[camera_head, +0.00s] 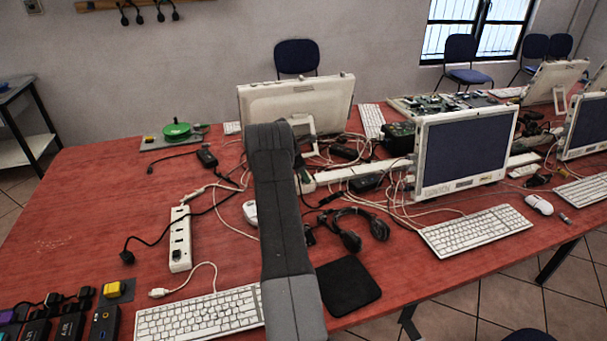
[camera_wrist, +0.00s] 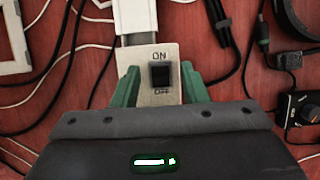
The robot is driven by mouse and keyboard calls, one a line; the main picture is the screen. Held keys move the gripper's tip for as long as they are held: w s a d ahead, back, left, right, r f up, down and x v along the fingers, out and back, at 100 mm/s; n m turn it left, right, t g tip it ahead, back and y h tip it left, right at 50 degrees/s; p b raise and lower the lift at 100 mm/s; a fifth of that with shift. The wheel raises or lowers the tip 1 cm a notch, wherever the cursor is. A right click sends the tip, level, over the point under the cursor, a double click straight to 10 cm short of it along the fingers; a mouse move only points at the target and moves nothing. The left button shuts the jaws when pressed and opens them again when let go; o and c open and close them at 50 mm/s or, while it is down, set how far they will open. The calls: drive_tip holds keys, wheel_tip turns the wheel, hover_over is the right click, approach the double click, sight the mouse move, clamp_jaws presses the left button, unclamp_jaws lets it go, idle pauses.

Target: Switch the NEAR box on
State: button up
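I cannot tell which way the rocker is tipped. My gripper (camera_wrist: 160,92) is open, with one green finger at each side of the box's lower part. I cannot tell whether the fingers touch it. In the head view my arm hides most of the gripper, and the white trunking (camera_head: 365,171) runs right from behind the arm. No label names this box as near or far.
The red table (camera_head: 85,195) carries a power strip (camera_head: 180,240), loose cables, headphones (camera_head: 362,229), a black pad (camera_head: 346,285), keyboards (camera_head: 200,315) and monitors (camera_head: 466,148). Yellow buttons stand at the front left (camera_head: 113,289) and back left (camera_head: 150,139). The table's left middle is mostly clear.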

clamp_jaws()
drive_tip(key=shift+d+r+y+p, duration=0.15)
drive_tip(key=shift+d+y+p, duration=0.05)
drive_tip(key=shift+y+p, duration=0.2)
drive_tip(key=shift+w+d+g+y, duration=0.15)
drive_tip(key=shift+g+y, duration=0.15)
drive_tip(key=shift+y, duration=0.35)
drive_tip(key=shift+d+g+y, duration=0.15)
drive_tip(key=shift+g+y, duration=0.15)
drive_tip(key=shift+y, duration=0.35)
unclamp_jaws()
wheel_tip(320, 180, up, 14)
drive_tip(key=b, duration=0.1)
drive_tip(key=shift+a+f, duration=0.25)
drive_tip(key=shift+a, duration=0.15)
